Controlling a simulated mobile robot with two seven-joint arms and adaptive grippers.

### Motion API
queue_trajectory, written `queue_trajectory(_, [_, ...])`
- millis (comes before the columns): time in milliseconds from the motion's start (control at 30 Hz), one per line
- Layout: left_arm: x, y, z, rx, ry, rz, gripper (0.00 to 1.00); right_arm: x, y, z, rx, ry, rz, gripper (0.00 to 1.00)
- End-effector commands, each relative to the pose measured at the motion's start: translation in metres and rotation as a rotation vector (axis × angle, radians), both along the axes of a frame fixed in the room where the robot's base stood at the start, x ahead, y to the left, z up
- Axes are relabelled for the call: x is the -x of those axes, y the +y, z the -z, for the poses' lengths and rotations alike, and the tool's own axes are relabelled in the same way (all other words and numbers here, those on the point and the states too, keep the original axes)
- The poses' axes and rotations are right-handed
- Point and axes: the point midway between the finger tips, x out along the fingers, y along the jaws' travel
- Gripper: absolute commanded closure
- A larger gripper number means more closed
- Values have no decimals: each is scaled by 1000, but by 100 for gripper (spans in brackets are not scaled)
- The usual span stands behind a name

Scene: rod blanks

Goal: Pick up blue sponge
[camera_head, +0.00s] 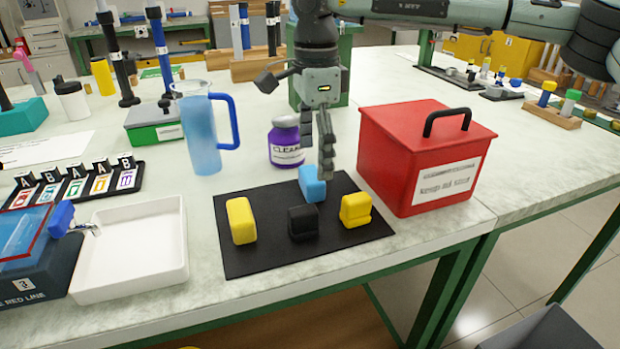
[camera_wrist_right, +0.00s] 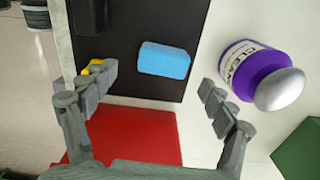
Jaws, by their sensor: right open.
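The blue sponge (camera_head: 312,184) lies on a black mat (camera_head: 268,258), at the mat's back part. My right gripper (camera_head: 320,160) points down from above and hides part of the sponge in the head view. In the right wrist view the sponge (camera_wrist_right: 164,60) shows between and beyond the two spread fingers (camera_wrist_right: 158,84), apart from both. The right gripper is open and empty. My left gripper is not in view.
A yellow block (camera_head: 241,221), a black block (camera_head: 302,223) and another yellow block (camera_head: 356,210) share the mat. A purple bottle (camera_head: 285,142) stands behind, and a red box (camera_head: 400,165) right. A white tray (camera_head: 130,250) and blue pitcher (camera_head: 203,135) are left.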

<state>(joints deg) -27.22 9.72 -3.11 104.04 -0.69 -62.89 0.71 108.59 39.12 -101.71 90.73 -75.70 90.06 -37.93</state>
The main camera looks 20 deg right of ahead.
Motion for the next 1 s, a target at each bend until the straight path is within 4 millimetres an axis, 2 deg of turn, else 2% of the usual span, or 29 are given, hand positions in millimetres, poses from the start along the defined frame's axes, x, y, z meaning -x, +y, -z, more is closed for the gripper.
queue_trajectory(300, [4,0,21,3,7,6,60,-2,4,43,1,2,1,16])
queue_trajectory(600, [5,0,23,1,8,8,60,-3,4,47,0,0,0,17])
queue_trajectory(933, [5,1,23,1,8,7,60,-3,4,47,0,0,0,58])
queue_trajectory(1000, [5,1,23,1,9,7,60,-3,4,47,0,0,0,60])
